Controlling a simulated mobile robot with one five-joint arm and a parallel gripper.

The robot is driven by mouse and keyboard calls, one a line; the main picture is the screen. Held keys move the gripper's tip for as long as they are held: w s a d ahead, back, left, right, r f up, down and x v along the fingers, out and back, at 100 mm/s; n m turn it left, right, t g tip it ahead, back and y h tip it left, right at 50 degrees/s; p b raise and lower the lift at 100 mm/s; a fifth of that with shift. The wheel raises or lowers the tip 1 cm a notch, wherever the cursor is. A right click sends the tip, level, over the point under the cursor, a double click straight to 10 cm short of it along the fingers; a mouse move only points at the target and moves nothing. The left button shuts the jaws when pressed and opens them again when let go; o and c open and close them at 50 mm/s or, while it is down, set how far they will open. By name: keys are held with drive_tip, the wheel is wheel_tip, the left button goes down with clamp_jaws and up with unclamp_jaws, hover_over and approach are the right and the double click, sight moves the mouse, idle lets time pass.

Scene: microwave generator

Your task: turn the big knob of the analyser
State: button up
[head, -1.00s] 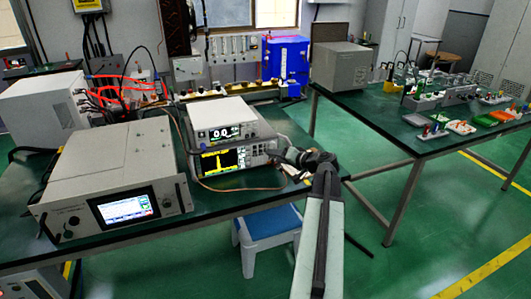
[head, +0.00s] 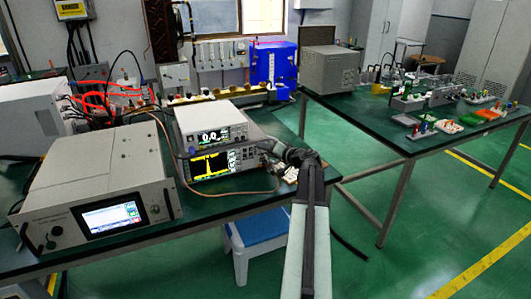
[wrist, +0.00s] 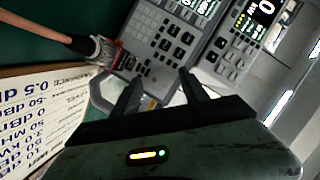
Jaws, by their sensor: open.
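The analyser (head: 207,166) sits on the green bench in the head view, its screen showing a yellow trace, under another instrument (head: 210,124). In the wrist view its grey front with dark keys (wrist: 158,38) is close and tilted. My gripper (head: 270,147) is at the analyser's right front. In the wrist view my gripper (wrist: 165,88) is open, its two dark fingers pointing at the lower part of that front. I cannot make out the big knob clearly; my gripper covers part of the panel. I cannot tell whether the fingers touch anything.
A cable connector (wrist: 104,52) is on the panel just left of my fingers. A printed white card (wrist: 45,112) lies nearby. A large instrument with a screen (head: 110,215) stands left of the analyser. A blue and white stool (head: 255,232) is below the bench edge.

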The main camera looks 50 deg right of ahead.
drive_tip(key=shift+c, duration=0.3)
clamp_jaws()
drive_tip(key=shift+d+f+m+t+y+b, duration=0.1)
drive_tip(key=shift+f+m+t+y+b, duration=0.3)
drive_tip(key=shift+m+b, duration=0.8)
drive_tip(key=shift+b, duration=0.25)
drive_tip(key=shift+r+m+t+y, duration=0.3)
drive_tip(key=shift+o, duration=0.3)
unclamp_jaws()
drive_tip(key=s+r+p, duration=0.1)
drive_tip(key=s, duration=0.6)
drive_tip(key=shift+s, duration=0.35)
